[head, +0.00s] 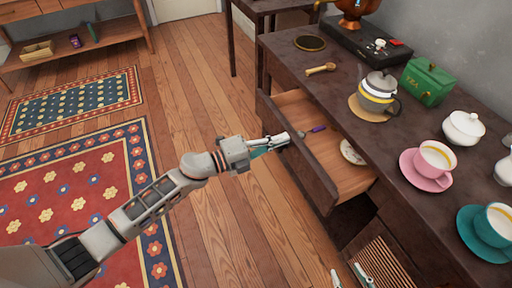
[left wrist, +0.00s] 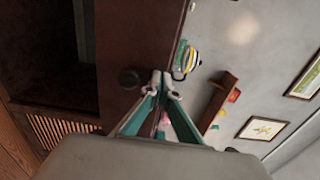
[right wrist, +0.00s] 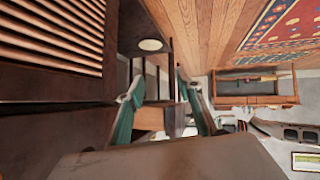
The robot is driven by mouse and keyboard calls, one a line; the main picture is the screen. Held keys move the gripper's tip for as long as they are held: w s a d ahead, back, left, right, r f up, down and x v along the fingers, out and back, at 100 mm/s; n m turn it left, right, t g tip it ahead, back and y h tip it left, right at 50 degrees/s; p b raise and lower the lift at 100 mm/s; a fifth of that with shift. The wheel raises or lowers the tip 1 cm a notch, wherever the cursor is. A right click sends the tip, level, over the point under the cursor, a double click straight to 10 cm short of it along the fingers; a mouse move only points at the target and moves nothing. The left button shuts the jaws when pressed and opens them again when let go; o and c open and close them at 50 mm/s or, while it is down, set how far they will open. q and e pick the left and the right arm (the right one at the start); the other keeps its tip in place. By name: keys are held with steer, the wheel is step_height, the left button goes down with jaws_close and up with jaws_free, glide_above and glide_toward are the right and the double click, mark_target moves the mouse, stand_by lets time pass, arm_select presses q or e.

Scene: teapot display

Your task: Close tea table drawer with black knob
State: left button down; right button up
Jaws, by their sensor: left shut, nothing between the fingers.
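The tea table (head: 330,75) is dark wood, and its drawer (head: 318,178) stands pulled out in the head view. The drawer's round black knob (left wrist: 130,77) shows in the left wrist view, on the dark drawer front (left wrist: 150,40). My left gripper (head: 285,140) is shut and empty at the drawer front's upper edge. Its fingertips (left wrist: 166,82) are just right of the knob in the wrist view; I cannot tell whether they touch the wood. My right gripper (head: 352,276) is open and empty at the bottom of the head view, with its fingers (right wrist: 155,90) apart.
Inside the drawer are a purple-handled item (head: 318,128) and a pale dish (head: 352,152). The tabletop holds a teapot (head: 377,92), a green tea box (head: 427,82), a pink cup (head: 433,160) and a teal cup (head: 495,225). Bare floor (head: 215,90) lies left of the drawer.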

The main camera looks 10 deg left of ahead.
arm_select(q)
steer(key=b+x, duration=0.1)
steer(key=x, duration=0.9)
steer(key=shift+w+f, duration=0.1)
steer(key=shift+a, duration=0.1)
